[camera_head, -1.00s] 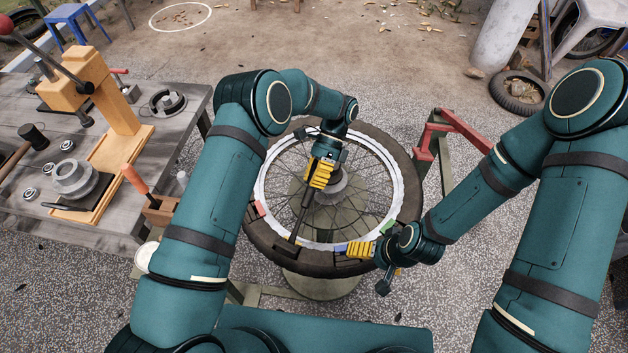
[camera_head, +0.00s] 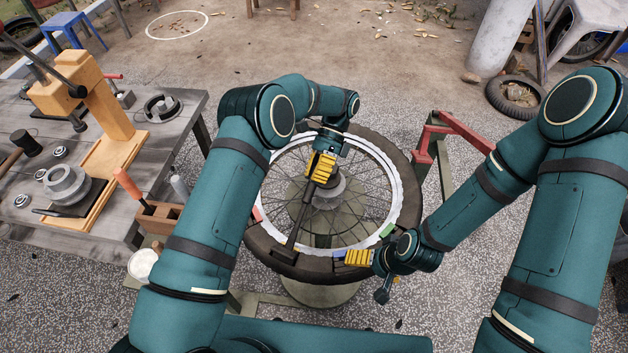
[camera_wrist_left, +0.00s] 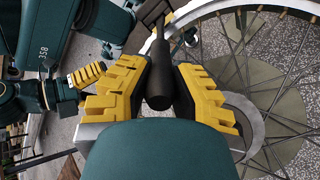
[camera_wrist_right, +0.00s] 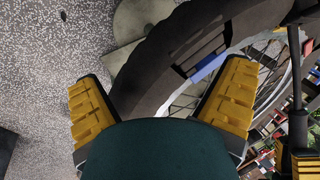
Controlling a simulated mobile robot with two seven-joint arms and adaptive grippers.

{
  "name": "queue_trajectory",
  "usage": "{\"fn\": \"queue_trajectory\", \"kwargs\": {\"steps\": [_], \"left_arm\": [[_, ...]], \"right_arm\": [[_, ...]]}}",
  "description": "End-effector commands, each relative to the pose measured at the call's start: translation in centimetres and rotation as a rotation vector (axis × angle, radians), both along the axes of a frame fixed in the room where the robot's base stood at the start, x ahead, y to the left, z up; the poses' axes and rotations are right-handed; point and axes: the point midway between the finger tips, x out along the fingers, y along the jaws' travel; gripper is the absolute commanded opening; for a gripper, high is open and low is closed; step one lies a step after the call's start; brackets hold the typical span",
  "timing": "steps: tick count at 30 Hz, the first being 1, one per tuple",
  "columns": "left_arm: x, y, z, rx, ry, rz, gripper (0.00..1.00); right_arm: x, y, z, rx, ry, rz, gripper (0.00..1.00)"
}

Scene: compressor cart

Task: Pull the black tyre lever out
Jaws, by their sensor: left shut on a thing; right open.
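The black tyre lever (camera_head: 298,219) slants from my left gripper to the near-left part of the tyre (camera_head: 408,190). Its far end lies at the tyre and rim edge; I cannot tell whether it is hooked under the bead. My left gripper (camera_head: 318,172) is shut on the lever's dark handle, above the wheel hub. In the left wrist view the handle (camera_wrist_left: 160,82) sits between the yellow fingers. My right gripper (camera_head: 350,258) is at the tyre's near edge. In the right wrist view its fingers are open on either side of the tyre (camera_wrist_right: 160,62).
Small coloured pieces sit at the rim: red (camera_head: 257,214), green (camera_head: 386,230) and blue (camera_wrist_right: 208,67). A workbench (camera_head: 110,215) with a wooden press stands left. A red-topped stand (camera_head: 462,133) is right of the wheel. A white tub (camera_head: 143,264) is at front left.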

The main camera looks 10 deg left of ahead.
Motion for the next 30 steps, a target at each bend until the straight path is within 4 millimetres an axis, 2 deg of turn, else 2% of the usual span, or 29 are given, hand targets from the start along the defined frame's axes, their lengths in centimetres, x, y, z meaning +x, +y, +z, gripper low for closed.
{"fn": "queue_trajectory", "kwargs": {"steps": [18, 30], "left_arm": [[2.0, -0.8, 1.7, -0.001, 0.000, -0.002, 0.00], [2.2, -0.9, 2.0, 0.000, 0.001, -0.001, 0.00]], "right_arm": [[0.0, 0.0, -1.2, 0.000, 0.000, 0.000, 0.97], [0.0, 0.0, -1.3, 0.000, 0.000, 0.000, 0.97]]}}
